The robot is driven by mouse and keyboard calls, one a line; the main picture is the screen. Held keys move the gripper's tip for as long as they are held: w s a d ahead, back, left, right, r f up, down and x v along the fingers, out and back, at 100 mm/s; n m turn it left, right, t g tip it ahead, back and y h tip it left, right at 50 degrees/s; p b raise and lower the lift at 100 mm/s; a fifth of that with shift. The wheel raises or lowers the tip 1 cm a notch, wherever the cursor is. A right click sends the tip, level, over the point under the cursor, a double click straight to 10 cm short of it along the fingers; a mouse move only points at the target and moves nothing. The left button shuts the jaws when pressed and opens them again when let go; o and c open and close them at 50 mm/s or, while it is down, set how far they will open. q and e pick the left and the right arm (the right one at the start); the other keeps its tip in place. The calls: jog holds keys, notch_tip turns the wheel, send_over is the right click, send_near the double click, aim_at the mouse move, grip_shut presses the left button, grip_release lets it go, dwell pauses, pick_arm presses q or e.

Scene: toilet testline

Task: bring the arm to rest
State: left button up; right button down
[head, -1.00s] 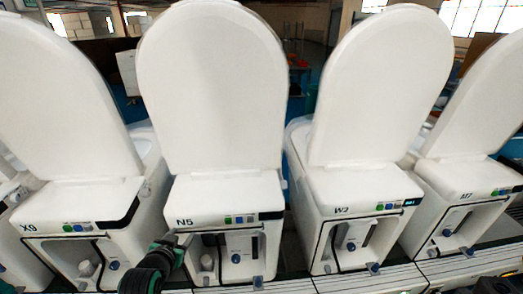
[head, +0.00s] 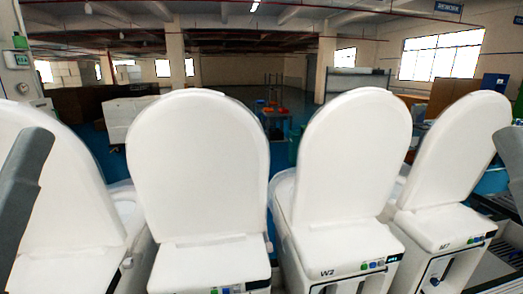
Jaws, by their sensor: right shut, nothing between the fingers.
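My left gripper is out of view. A grey link of mine stands slanted at the left edge. No hand is seen at the toilets' fronts, though their lower parts are cut off by the bottom edge.
Several white toilets with raised lids stand in a row: one at far left (head: 65,200), a second (head: 197,165), W2 (head: 350,160) and M7 (head: 455,155). The hall behind has pillars, boxes and a table with red items (head: 272,112).

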notch_tip(320, 180, up, 26)
jog(key=p, duration=2.2)
jog(key=shift+f, duration=0.25)
